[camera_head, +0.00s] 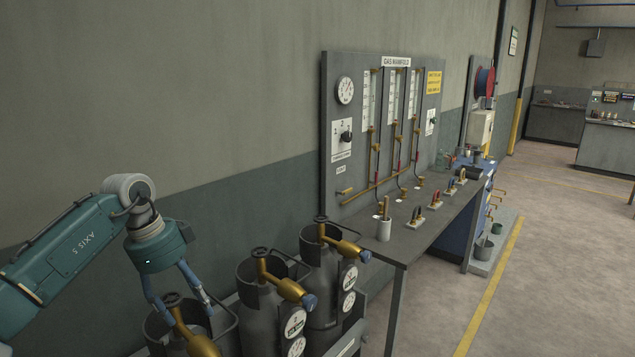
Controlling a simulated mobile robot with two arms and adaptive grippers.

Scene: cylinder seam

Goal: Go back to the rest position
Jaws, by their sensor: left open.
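My left arm comes in from the left, and my left gripper (182,305) points down with its two blue-grey fingers spread apart. It is open, at the top of the nearest grey gas cylinder (160,332), with the fingers around or just in front of that cylinder's valve; I cannot tell whether they touch it. A brass regulator (203,346) shows at the lower edge below the fingers. Two more grey cylinders, a middle one (258,300) and a far one (318,255), stand to the right with brass regulators and round gauges. My right gripper is not in view.
The wall runs close behind the cylinders. Open floor (430,310) lies to the right, with a yellow line.

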